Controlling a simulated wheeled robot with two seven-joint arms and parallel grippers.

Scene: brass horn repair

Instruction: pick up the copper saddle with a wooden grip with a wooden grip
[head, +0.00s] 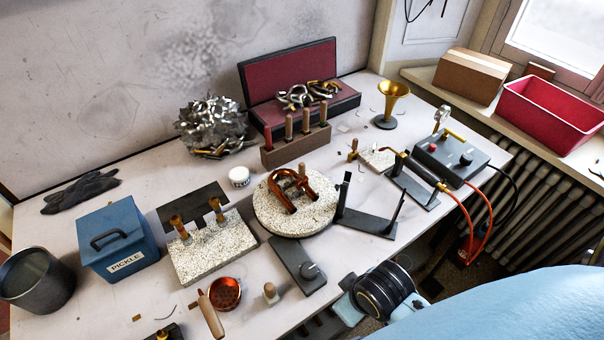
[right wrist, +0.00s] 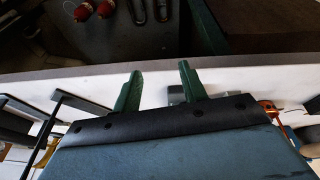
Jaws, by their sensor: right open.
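A copper-coloured curved piece (head: 299,203) lies on the round speckled disc (head: 262,215) in the middle of the bench in the head view. A small wooden grip shows at its upper end, so it looks like the copper saddle. My right gripper is open and empty in the right wrist view (right wrist: 159,88), with its two green fingers apart. In the head view my right wrist is at the bench's front edge, below and right of the disc, clear of the copper piece. Its fingertips are hard to make out there. My left gripper is not in view.
A speckled block (head: 215,250) with upright copper fittings stands left of the disc, and a wooden rack (head: 296,146) behind it. Dark metal brackets (head: 368,222) stand to its right. A dark plate (head: 298,267), a copper strainer (head: 225,294) and a wooden-topped piece (head: 270,293) lie in front.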

